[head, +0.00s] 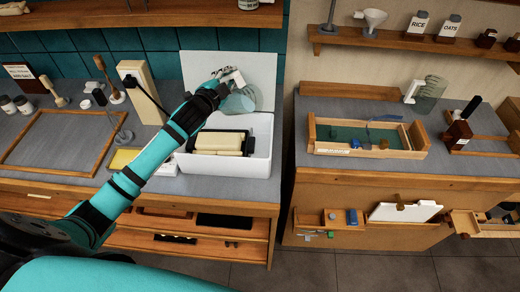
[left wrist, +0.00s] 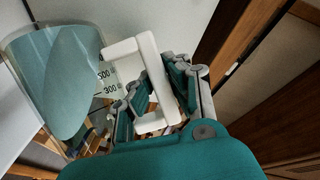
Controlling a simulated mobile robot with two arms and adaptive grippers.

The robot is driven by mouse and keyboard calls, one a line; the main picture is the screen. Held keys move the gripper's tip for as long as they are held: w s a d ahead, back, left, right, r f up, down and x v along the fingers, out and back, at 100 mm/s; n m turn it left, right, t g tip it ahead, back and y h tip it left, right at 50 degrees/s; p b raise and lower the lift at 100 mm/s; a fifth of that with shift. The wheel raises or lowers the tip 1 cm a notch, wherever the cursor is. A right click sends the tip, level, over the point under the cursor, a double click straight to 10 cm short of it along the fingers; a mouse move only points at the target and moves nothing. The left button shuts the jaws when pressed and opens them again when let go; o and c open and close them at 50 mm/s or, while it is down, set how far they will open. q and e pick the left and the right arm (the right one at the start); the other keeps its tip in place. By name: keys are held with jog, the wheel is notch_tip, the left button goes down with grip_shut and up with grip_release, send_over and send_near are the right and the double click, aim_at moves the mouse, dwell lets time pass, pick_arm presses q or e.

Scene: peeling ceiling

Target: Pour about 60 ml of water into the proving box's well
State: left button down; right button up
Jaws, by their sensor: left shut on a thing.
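My left gripper (head: 232,80) is shut on the white handle of a clear measuring jug (head: 240,100), above the back of a white open box (head: 256,158). The box looks like the proving box. A dark-rimmed tray with cream-coloured blocks (head: 219,141) sits inside it; its well cannot be made out. In the left wrist view the fingers (left wrist: 155,95) close around the jug's handle (left wrist: 153,75). The jug (left wrist: 50,80) shows bluish contents and number marks. It looks tilted in that view; I cannot tell whether water is flowing. My right gripper is not in view.
A tall cream block (head: 141,92) and a stand (head: 120,125) are left of the box. A wooden tray frame (head: 60,137) lies farther left. Across a gap, the right counter holds a wooden box (head: 365,138) and another clear jug (head: 430,90). A pale panel (head: 205,65) stands behind.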

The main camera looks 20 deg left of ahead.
pick_arm(q)
jog(key=shift+d+m+b, duration=0.35)
jog(key=shift+d+m, duration=0.1)
jog(key=shift+m, duration=0.15)
dwell(1.1)
jog(key=shift+s+d, duration=0.1)
jog(key=shift+d, duration=0.05)
jog(key=shift+r, duration=0.1)
jog(key=shift+r+p, duration=0.15)
jog(key=shift+p, duration=0.15)
jog(key=shift+w+a+n+p, duration=0.25)
jog(key=shift+a+n+p, duration=0.6)
jog(key=shift+n+p, duration=0.15)
jog(key=shift+w+a+f+n+g+b, duration=0.1)
jog(key=shift+a+f+n+g+b, duration=0.2)
jog(key=shift+f+n+b, duration=0.1)
